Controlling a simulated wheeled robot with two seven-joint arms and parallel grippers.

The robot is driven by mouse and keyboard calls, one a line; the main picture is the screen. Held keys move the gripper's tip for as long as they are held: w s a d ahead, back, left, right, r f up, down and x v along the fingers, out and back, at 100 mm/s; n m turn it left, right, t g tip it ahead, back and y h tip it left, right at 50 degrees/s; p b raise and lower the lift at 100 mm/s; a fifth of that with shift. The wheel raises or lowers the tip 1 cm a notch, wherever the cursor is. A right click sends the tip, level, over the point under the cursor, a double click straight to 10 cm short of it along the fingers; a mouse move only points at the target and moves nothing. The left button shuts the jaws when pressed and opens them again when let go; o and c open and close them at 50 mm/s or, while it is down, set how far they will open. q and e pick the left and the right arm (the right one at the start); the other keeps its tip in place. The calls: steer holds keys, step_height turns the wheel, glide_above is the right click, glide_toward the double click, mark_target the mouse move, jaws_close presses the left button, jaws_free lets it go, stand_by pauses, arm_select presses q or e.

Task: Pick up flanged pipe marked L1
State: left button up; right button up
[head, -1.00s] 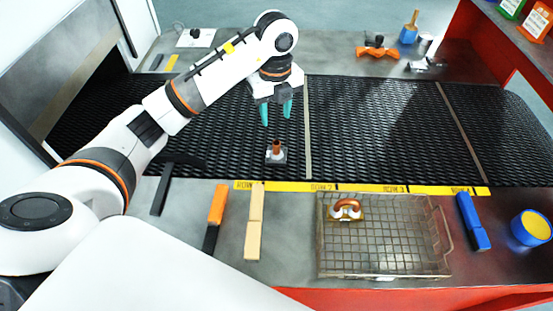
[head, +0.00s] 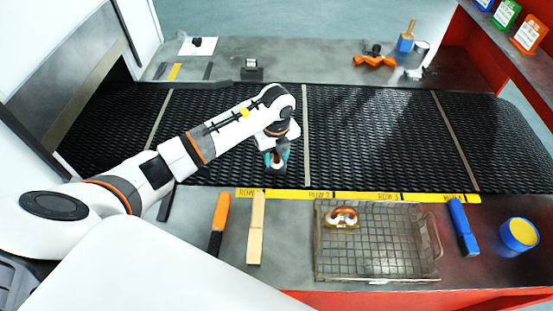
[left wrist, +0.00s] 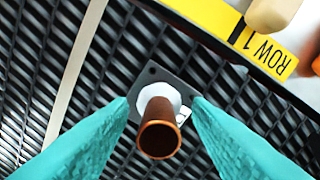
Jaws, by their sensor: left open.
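The flanged pipe (left wrist: 159,130) is a short copper tube with a white collar on a square dark grey flange. It stands upright on the black mesh belt (head: 370,130); no L1 mark is legible. In the left wrist view it lies between the two teal fingers of my left gripper (left wrist: 160,106), which is open, one finger on each side, with no clear contact. In the head view my left gripper (head: 277,158) is low over the belt and hides most of the pipe. My right gripper is not in view.
A wire basket (head: 434,272) holding a copper bent fitting (head: 341,217) stands on the front ledge. A yellow row strip (head: 345,196) edges the belt. Orange (head: 221,209), wooden (head: 256,228) and blue (head: 463,226) bars lie nearby. The belt to the right is clear.

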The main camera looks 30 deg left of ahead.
arm_select(q)
jaws_close()
stand_by(0.3)
